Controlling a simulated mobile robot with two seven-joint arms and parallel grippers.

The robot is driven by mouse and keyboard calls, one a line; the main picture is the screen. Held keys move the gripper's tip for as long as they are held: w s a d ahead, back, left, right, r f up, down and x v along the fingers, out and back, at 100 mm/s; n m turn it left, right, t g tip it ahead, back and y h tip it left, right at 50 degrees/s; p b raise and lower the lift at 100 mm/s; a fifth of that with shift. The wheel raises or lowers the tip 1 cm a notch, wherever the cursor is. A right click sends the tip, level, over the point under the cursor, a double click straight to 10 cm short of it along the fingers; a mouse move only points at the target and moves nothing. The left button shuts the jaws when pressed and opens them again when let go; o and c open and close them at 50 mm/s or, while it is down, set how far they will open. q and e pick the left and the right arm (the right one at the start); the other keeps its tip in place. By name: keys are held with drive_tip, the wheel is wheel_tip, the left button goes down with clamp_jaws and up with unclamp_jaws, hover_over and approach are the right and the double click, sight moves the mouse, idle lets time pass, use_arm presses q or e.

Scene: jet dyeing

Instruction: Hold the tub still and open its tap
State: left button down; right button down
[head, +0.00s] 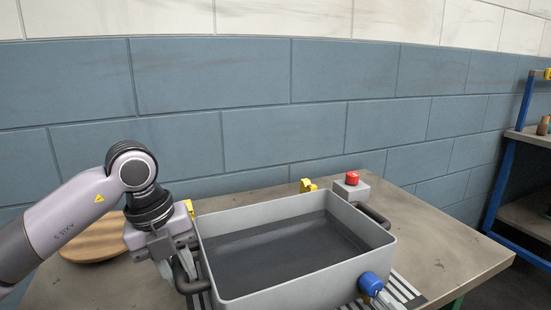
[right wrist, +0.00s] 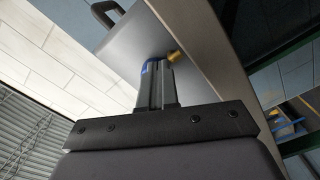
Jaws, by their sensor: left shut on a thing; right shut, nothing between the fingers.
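The tub (head: 300,289) is a grey rectangular basin with a dark inside, standing on the table. My left gripper (head: 183,272) is shut on the tub's left handle (head: 190,286). The right handle (head: 373,214) is free. The blue tap (head: 371,283) sits low on the tub's front right side. In the right wrist view the blue tap (right wrist: 147,67) is mostly hidden behind my right gripper (right wrist: 158,66), with a brass part (right wrist: 173,57) beside the fingertips. The right gripper is shut with nothing between its fingers, close to the tap; contact cannot be told.
A grey box with a red button (head: 352,179) stands behind the tub. Yellow pieces (head: 307,185) show at its back and left. A round wooden board (head: 95,241) lies at the left. A slatted grate (head: 403,289) is under the tub. The table's right side (head: 455,250) is clear; a blue shelf (head: 510,150) stands beyond.

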drive_tip(key=shift+d+r, duration=0.2)
drive_tip(key=shift+r, duration=0.1)
idle(0.6)
drive_tip(key=shift+w+d+r, duration=0.1)
drive_tip(key=shift+r, duration=0.25)
drive_tip(key=shift+r, duration=0.1)
drive_tip(key=shift+w+d, duration=0.1)
drive_tip(key=shift+d, duration=0.1)
drive_tip(key=shift+d, duration=0.2)
drive_tip(key=shift+v, duration=3)
drive_tip(key=shift+w, duration=0.1)
